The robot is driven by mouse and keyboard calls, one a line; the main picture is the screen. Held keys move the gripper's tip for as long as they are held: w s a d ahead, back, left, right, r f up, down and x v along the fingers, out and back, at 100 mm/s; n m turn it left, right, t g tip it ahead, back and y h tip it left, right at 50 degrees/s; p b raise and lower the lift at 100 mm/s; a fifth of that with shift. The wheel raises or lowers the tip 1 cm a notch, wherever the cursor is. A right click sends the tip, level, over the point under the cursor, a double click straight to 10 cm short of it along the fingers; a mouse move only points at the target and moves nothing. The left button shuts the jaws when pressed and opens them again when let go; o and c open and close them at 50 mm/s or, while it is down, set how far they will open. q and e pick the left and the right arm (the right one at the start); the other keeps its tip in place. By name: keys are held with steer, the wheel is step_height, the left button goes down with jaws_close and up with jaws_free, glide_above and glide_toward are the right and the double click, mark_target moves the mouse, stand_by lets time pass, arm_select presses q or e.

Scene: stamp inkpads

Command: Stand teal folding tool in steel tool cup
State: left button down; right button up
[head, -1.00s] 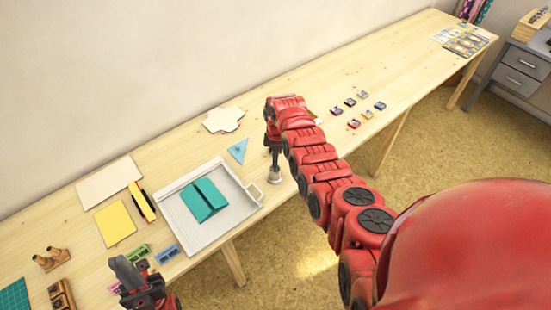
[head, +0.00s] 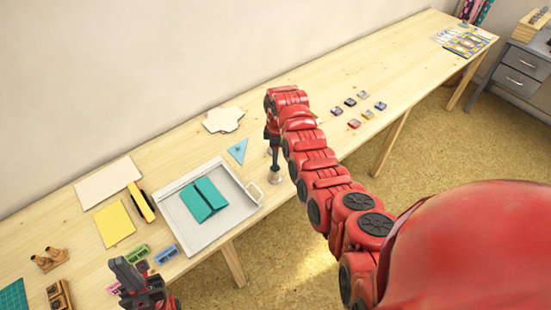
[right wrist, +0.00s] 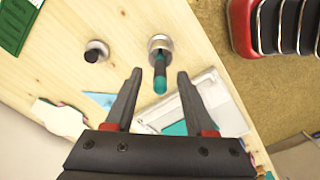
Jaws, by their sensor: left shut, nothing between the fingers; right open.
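The steel tool cup (head: 274,177) stands on the table near its front edge, right of the white tray. The folding tool (right wrist: 160,66), dark with a teal end, stands in the cup (right wrist: 160,43) in the right wrist view. Its teal end points up toward the wrist camera. My right gripper (right wrist: 160,74) is open above the cup, with its fingers apart on either side of the tool. In the head view my right gripper (head: 272,132) is just above the tool. My left gripper (head: 124,270) is shut and empty, low at the left.
The white tray (head: 238,217) with a teal folded piece is close left of the cup. A small round item with a black top (right wrist: 95,52) stands near the cup. A blue triangle (head: 238,150) lies behind. Several small inkpads (head: 353,124) lie to the right.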

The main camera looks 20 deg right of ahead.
step_height(320, 180, up, 5)
steer(key=shift+d+r+b, duration=0.1)
steer(key=shift+d+b, duration=0.05)
steer(key=shift+b, duration=0.9)
step_height(320, 180, up, 4)
steer(key=p, duration=0.3)
steer(key=shift+s+d+r, duration=0.1)
steer(key=shift+r, duration=2.5)
steer(key=shift+s, duration=0.1)
steer(key=shift+f, duration=0.1)
